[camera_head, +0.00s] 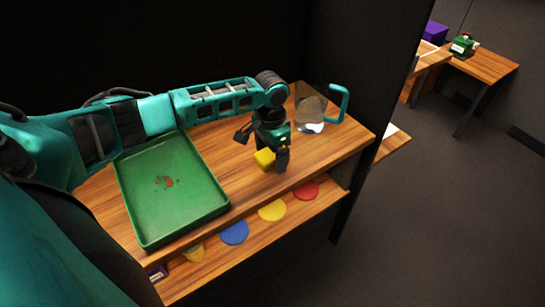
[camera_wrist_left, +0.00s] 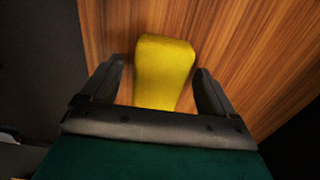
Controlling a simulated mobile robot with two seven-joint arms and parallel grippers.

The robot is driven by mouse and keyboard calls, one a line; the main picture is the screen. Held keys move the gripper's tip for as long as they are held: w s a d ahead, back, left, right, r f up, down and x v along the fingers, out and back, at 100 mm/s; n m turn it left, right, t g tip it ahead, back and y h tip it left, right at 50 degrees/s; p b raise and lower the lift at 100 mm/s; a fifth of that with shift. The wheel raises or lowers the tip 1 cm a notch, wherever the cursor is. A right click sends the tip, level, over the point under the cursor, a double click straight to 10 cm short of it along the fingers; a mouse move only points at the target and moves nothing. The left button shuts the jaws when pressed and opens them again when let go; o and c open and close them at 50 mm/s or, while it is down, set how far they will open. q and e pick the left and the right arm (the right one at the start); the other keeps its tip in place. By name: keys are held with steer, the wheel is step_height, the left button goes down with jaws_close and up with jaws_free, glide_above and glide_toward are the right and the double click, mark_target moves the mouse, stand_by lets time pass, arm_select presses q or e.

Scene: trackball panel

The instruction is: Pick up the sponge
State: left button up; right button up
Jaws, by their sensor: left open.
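The yellow sponge (camera_head: 264,158) lies on the wooden table, to the right of the green tray. My left gripper (camera_head: 276,165) is over it from above and hides part of it in the head view. In the left wrist view the sponge (camera_wrist_left: 164,72) sits between the two open fingers of my left gripper (camera_wrist_left: 158,85), with a small gap showing on the left side and a narrower one on the right. Its near end is hidden behind the gripper body. My right gripper is not in view.
A green tray (camera_head: 160,215) with brown crumbs fills the table's left part. A clear pitcher (camera_head: 310,115) with a teal handle stands at the table's back right. A lower shelf (camera_head: 213,262) carries red, yellow and blue discs. A dark panel edge stands at right.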

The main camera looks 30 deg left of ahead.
mark_target(271, 153)
arm_select(q)
steer(key=shift+c, duration=0.3)
steer(key=c, duration=1)
steer(key=shift+o, duration=0.2)
step_height(271, 153, up, 20)
steer(key=p, duration=0.2)
steer(key=o, duration=0.4)
steer(key=c, duration=0.3)
steer(key=shift+f, duration=0.1)
